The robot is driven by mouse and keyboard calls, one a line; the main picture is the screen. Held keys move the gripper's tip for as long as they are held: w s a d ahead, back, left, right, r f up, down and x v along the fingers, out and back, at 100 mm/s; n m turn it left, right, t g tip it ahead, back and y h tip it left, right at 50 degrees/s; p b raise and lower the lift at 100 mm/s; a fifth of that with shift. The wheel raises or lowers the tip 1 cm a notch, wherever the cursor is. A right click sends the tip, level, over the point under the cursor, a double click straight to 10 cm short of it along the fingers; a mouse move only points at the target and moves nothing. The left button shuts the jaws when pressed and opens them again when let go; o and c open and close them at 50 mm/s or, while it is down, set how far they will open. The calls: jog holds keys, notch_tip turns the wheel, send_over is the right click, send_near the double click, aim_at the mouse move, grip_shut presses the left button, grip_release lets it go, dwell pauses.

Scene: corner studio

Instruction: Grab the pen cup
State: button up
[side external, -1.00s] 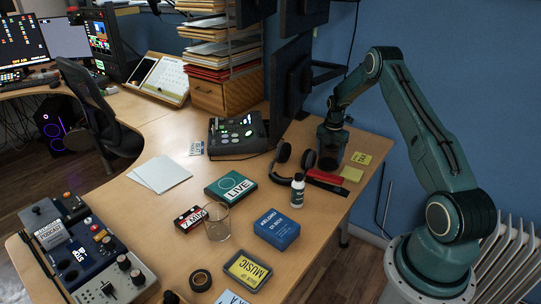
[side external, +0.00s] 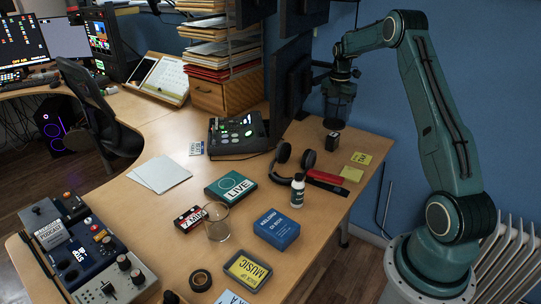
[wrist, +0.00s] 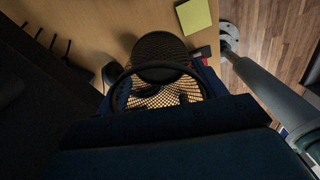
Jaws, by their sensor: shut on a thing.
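Headphones (side external: 294,160), yellow notes (side external: 352,174), a white-labelled bottle (side external: 297,189) and a blue box (side external: 277,229) are nearby. Dark monitors (side external: 290,80) stand close left of my gripper. The blue wall is behind.

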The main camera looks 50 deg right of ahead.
jog(key=shift+r, duration=0.65)
